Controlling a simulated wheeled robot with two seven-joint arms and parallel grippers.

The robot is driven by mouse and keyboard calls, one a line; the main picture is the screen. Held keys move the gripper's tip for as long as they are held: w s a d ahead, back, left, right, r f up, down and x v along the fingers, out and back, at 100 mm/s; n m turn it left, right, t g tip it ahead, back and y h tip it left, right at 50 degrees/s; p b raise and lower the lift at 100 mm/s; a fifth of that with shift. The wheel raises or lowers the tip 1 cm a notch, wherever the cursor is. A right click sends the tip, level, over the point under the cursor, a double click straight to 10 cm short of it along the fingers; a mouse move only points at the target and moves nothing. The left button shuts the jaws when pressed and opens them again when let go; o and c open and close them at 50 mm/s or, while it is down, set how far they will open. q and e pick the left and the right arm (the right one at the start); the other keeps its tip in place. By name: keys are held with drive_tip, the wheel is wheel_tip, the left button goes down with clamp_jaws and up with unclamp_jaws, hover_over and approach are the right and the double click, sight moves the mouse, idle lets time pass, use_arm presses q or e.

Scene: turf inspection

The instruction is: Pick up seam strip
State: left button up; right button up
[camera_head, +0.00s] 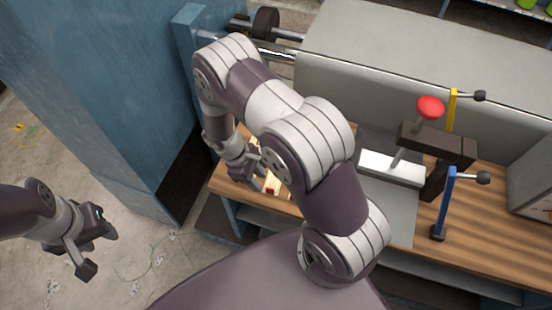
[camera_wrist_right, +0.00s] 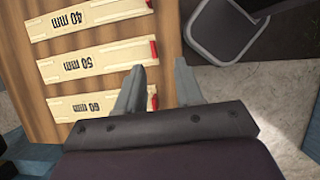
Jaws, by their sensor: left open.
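Seam strips lie on the wooden bench top, pale with red ends and printed labels. The right wrist view shows the 40 mm strip (camera_wrist_right: 95,18), the 50 mm strip (camera_wrist_right: 95,66) and the 60 mm strip (camera_wrist_right: 95,104). My right gripper (camera_wrist_right: 159,65) is open above their red ends, its fingers apart with nothing visibly held. One finger covers part of the 60 mm strip. In the head view my right gripper (camera_head: 248,172) is over the bench's left end, and my arm partly hides the strips (camera_head: 271,184). My left gripper (camera_head: 98,252) is open and empty above the floor.
The wooden bench (camera_head: 490,225) carries a dark fixture (camera_head: 437,145) with a red knob, and yellow (camera_head: 452,110) and blue clamps (camera_head: 444,205). A blue post (camera_head: 190,60) stands beside the bench's left end. Bare floor (camera_head: 140,255) lies at the left.

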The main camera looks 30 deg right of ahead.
sight(268, 189)
drive_tip(key=shift+s+d+f+p, duration=0.1)
drive_tip(key=shift+d+f+p, duration=0.6)
drive_tip(key=shift+d+f, duration=0.25)
drive_tip(key=p+x, duration=0.1)
drive_tip(key=x, duration=0.2)
drive_tip(key=shift+s+a, duration=0.1)
drive_tip(key=shift+s+f, duration=0.1)
drive_tip(key=shift+f, duration=0.25)
drive_tip(key=c, duration=0.4)
clamp_jaws()
